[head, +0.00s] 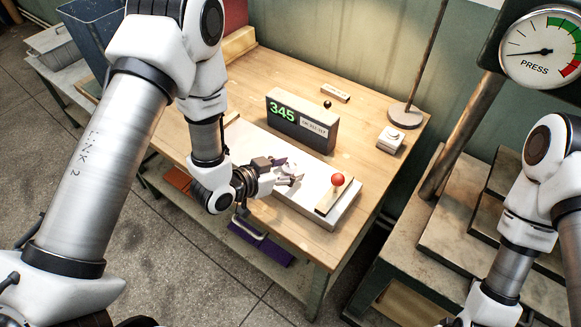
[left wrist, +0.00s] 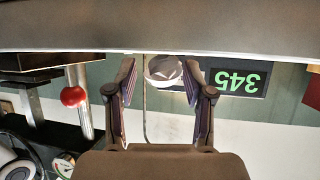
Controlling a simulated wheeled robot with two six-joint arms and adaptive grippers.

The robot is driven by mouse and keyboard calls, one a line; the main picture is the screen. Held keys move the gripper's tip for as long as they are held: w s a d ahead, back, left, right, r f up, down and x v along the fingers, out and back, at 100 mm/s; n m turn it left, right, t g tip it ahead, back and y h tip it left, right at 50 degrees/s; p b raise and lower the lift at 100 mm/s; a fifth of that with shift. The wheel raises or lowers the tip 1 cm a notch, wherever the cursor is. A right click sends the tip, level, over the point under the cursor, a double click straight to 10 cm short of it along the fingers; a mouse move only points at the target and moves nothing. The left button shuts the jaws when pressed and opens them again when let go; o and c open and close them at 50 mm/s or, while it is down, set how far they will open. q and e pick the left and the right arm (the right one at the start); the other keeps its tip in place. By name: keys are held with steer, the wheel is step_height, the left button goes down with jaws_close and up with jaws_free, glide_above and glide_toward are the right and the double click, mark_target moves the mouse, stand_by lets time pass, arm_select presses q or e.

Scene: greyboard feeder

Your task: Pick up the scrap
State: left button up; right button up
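A small pale grey, crumpled-looking piece, apparently the scrap (left wrist: 164,70), shows between the fingertips of my left gripper (left wrist: 160,72) in the left wrist view. The fingers stand apart, with a gap on the left side of the piece; I cannot tell whether the right finger touches it. In the head view my left gripper (head: 287,173) is low over the pale feeder board (head: 318,209) on the wooden table, and its fingers partly hide the scrap. My right gripper is outside the views.
A dark display box (head: 300,121) reading 345 stands behind the gripper. A red ball knob (head: 338,180) is right of it on the board. A rod stand (head: 405,116) and small white button box (head: 390,139) stand farther right. A press gauge (head: 541,48) is upper right.

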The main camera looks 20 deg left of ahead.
arm_select(q)
steer(key=shift+w+a+f, duration=0.1)
steer(key=shift+c, duration=1.4)
steer(key=shift+w, duration=0.1)
steer(key=shift+c, duration=0.2)
